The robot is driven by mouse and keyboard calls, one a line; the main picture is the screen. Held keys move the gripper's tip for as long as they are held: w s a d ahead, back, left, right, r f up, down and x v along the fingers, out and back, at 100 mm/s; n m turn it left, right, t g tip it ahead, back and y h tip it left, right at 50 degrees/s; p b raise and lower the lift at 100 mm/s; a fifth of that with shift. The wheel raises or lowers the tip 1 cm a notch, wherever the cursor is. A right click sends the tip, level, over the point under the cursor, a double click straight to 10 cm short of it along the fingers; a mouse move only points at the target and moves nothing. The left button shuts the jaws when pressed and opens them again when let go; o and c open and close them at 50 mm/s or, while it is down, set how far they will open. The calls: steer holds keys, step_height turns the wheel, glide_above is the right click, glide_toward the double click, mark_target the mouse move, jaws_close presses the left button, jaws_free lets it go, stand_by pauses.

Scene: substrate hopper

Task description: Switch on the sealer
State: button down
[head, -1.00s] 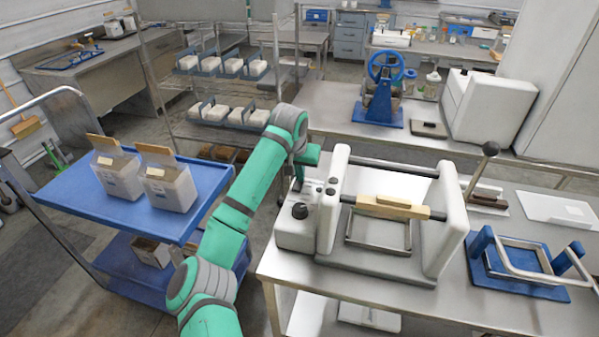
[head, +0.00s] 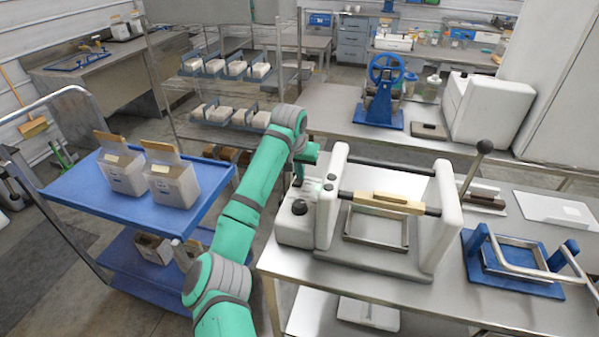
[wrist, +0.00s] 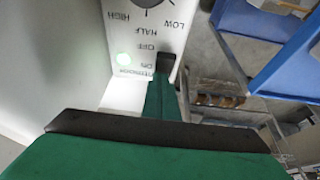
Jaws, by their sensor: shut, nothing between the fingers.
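The sealer (head: 447,220) is a white machine with two uprights and a wooden-handled bar, on the steel bench. Its control box (head: 293,230) is on its left side. In the wrist view the panel (wrist: 178,35) shows a dark dial (wrist: 146,3) marked HIGH, HALF and LOW. In the head view my gripper (head: 298,181) is over the box.
A blue cart (head: 80,188) with white cartons stands left of my arm. A blue fixture (head: 512,275) with a metal frame is right of the sealer. A lever with a black knob (head: 484,147) rises behind the sealer. A wire rack (head: 175,130) stands behind.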

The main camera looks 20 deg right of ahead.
mark_target(300, 182)
steer(key=shift+s+a, duration=0.3)
steer(key=shift+a, duration=0.05)
steer(key=shift+s+d, duration=0.1)
steer(key=shift+d, duration=0.1)
steer(key=shift+a+r, duration=0.1)
steer(key=shift+r, duration=0.05)
step_height(300, 182, up, 14)
steer(key=shift+d, duration=0.2)
stand_by(0.5)
